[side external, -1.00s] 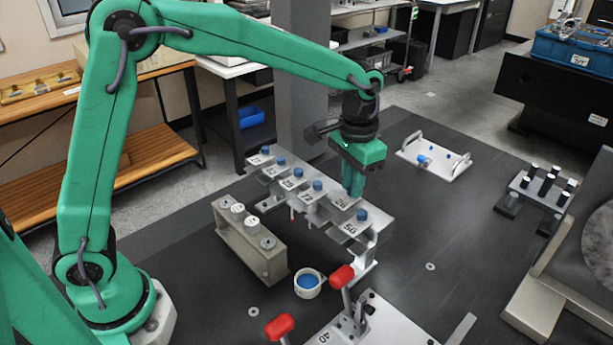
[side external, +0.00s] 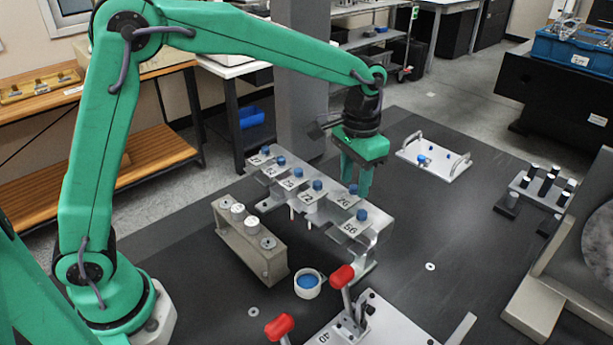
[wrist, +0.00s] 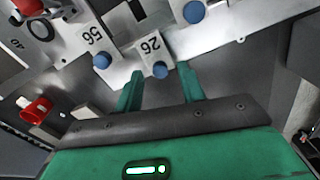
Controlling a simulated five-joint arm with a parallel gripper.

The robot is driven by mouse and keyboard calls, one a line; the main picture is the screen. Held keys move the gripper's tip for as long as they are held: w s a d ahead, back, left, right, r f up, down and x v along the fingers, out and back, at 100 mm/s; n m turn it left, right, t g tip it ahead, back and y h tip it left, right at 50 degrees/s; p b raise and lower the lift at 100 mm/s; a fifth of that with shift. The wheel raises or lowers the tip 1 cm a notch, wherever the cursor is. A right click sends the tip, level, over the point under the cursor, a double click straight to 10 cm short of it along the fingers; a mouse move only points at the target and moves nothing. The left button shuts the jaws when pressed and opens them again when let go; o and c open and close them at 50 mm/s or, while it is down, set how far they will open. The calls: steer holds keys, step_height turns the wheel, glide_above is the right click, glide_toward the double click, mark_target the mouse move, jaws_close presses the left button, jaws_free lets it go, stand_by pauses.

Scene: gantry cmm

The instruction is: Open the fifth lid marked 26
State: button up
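The lid marked 26 (side external: 343,202) is a small grey flap with a blue knob, fifth in a row of similar lids on a metal rack (side external: 378,226). Its blue knob (wrist: 160,70) shows in the wrist view just below the number. My gripper (side external: 355,189) is open and points down over this lid. In the wrist view the green fingertips (wrist: 160,67) stand apart on either side of the knob. I see no contact between the fingers and the knob. The lid looks flat and closed.
The lid marked 56 (side external: 352,228) lies right beside it, and the lid marked 72 (side external: 306,196) is on the other side. Red-handled clamps (side external: 342,276), a white cup with blue inside (side external: 307,284) and a grey block (side external: 250,245) stand nearby.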

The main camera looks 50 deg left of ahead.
mark_target(354, 187)
steer(key=shift+r, duration=3.6)
steer(key=s+a+r+n+t, duration=0.1)
steer(key=s+a+r+t, duration=0.25)
steer(key=s+a, duration=0.65)
steer(key=s+a+f+t, duration=0.1)
steer(key=s+a+f, duration=0.1)
steer(key=s, duration=0.4)
steer(key=s+a+f+n+t, duration=0.1)
steer(key=s, duration=0.6)
steer(key=shift+a+f+n, duration=0.3)
steer(key=shift+a+f, duration=0.05)
